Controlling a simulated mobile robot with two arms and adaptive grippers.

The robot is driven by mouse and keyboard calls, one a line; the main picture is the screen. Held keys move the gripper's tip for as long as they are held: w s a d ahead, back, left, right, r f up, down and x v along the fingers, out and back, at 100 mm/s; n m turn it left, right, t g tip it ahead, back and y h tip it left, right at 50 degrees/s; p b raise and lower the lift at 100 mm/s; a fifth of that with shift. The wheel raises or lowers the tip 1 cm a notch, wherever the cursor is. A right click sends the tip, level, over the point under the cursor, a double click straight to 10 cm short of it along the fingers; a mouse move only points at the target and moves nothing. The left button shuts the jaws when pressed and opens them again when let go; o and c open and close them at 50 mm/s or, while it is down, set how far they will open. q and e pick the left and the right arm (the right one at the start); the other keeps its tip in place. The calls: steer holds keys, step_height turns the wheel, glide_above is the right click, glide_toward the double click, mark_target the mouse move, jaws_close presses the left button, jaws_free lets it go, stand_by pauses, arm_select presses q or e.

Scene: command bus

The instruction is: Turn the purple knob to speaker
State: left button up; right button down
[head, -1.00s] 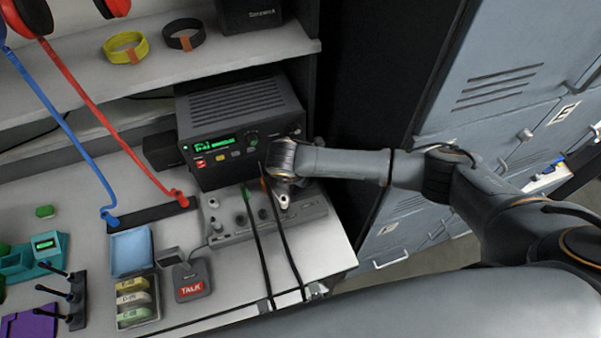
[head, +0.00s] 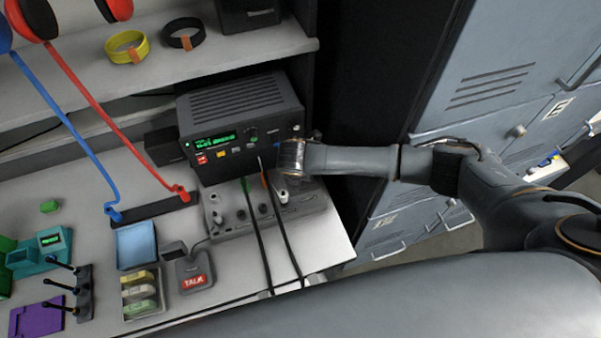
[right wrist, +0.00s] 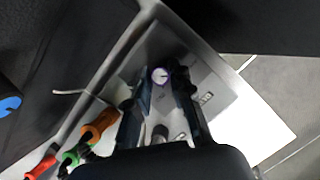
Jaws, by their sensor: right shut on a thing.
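The purple knob (right wrist: 160,76) shows in the right wrist view as a round cap with a pale top and a purple rim, between my fingertips. My right gripper (right wrist: 164,84) is shut on it, one finger on each side. In the head view my right gripper (head: 284,191) points down over the right part of the grey control panel (head: 230,228). There the knob is hidden by the gripper. The marks around the knob are too small to read. My left gripper is not in view.
A black radio (head: 240,118) with a green display stands right behind the panel. Cables with green and orange (right wrist: 100,125) plugs run close to the gripper. A talk button box (head: 194,272) sits left of the panel. Grey lockers (head: 490,90) stand to the right.

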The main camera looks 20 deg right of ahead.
steer(key=c, duration=1.2)
jaws_free()
steer(key=v, duration=1.2)
